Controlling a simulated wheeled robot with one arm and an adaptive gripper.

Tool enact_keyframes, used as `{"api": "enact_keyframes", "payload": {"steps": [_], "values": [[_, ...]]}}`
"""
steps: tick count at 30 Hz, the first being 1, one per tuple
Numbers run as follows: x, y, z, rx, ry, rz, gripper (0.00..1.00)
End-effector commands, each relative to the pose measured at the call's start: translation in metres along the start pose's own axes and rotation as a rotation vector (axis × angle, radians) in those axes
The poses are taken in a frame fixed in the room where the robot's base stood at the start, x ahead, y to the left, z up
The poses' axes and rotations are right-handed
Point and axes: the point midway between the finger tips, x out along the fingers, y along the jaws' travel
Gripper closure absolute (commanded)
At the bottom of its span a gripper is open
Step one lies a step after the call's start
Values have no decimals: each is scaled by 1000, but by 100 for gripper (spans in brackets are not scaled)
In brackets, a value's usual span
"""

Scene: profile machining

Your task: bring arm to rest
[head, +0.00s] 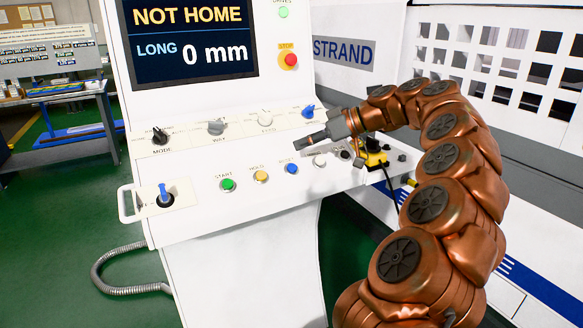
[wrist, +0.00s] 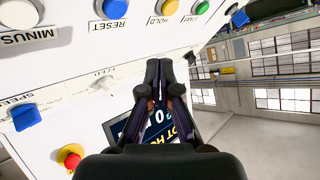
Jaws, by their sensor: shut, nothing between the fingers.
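My copper-coloured arm (head: 443,165) arches up from the lower right and reaches left toward the white control panel (head: 250,209). My gripper (head: 305,143) is shut and empty, above the panel near the blue RESET button (head: 291,168). In the wrist view my gripper (wrist: 160,68) shows its dark fingers together, with the panel behind and to the left. The blue RESET button (wrist: 115,8) shows there at the top. I cannot tell from these views whether the fingertips touch the panel.
The panel carries a green START button (head: 228,185), a yellow HOLD button (head: 261,177), knobs and a red STOP button (head: 289,60). The screen (head: 188,40) reads NOT HOME, LONG 0 mm. A yellow-black device (head: 372,155) sits beside my wrist. A workbench (head: 60,98) stands at far left.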

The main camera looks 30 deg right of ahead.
Motion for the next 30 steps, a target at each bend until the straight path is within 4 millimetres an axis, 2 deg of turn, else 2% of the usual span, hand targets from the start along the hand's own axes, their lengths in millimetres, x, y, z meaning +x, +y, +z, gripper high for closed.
{"api": "enact_keyframes", "payload": {"steps": [14, 17, 20, 26, 30], "values": [[0, 0, 0, 0, 0, 1, 100], [4, -7, -2, 2, -9, -10, 100], [16, -31, -9, 12, -46, -40, 100], [60, -123, -13, 66, -212, -126, 100], [82, -189, 4, 111, -361, -149, 100]]}}
